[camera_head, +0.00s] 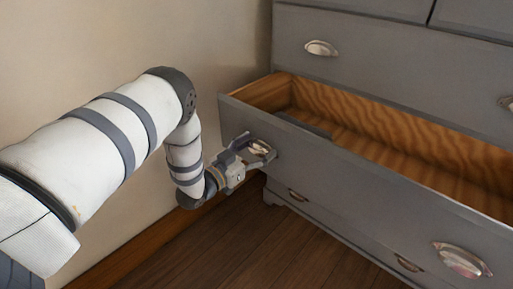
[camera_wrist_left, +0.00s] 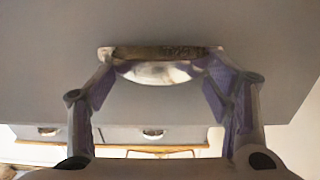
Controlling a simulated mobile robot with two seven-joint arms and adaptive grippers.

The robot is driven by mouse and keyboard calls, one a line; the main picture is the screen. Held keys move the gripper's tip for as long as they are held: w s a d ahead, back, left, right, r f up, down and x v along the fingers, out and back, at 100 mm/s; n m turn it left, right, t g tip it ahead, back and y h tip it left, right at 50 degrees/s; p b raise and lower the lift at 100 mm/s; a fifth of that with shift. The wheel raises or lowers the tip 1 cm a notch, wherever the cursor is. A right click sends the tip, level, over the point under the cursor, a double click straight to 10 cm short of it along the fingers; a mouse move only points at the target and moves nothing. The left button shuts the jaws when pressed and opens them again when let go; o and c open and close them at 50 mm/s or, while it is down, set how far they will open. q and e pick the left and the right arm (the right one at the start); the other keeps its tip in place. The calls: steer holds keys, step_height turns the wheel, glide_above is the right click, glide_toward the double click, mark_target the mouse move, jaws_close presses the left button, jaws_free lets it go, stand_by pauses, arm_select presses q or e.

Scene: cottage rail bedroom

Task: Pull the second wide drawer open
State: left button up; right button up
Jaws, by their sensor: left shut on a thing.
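The grey second wide drawer (camera_head: 350,182) stands well out of the chest, and its bare wooden inside shows in the head view. Its front has a left cup handle (camera_head: 259,147) and a right cup handle (camera_head: 461,260), both silver. My left gripper (camera_head: 253,150) is at the left handle, with its fingers shut on it. In the left wrist view, the handle (camera_wrist_left: 160,70) lies between the two fingertips (camera_wrist_left: 160,64), one at each end. My right gripper is in neither view.
The closed top wide drawer (camera_head: 410,62) is above the open one. A closed lower drawer (camera_head: 335,232) with two handles is beneath it. A beige wall (camera_head: 170,35) stands close on the left. Bare wood floor (camera_head: 240,250) lies in front.

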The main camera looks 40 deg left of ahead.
arm_select(q)
steer(key=o, duration=1.5)
steer(key=shift+c, duration=0.2)
steer(key=s+a, duration=0.1)
steer(key=s, duration=1.1)
